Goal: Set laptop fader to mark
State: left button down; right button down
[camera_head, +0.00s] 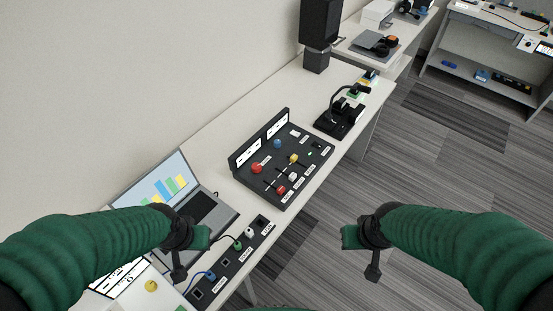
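An open grey laptop (211,205) sits on the white bench at lower left, with a colored bar chart on its screen (165,184). My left arm and gripper cover part of it. A black control panel (262,188) stands behind it to the right. It carries a red knob (257,168), a blue knob (278,143), and slots with yellow (293,158), white (292,177) and red (281,190) caps. I cannot tell which is the laptop fader, and the mark is too small to read. My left gripper (190,255) hangs over the laptop's front edge. My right gripper (362,252) is over the floor, apart from everything.
A black socket strip (235,259) with cables lies in front of the laptop. A black headset stand (337,119) and a tall speaker (320,25) stand farther along the bench. Other tables are at the back right. The floor (430,170) on the right is clear.

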aim_at(292, 177)
jog(key=i+l+u, duration=0.15)
jog(key=l+u, duration=0.55)
jog(key=l, duration=0.15)
jog(key=l+u, duration=0.35)
jog(key=i+l, duration=0.05)
jog(key=l, duration=0.05)
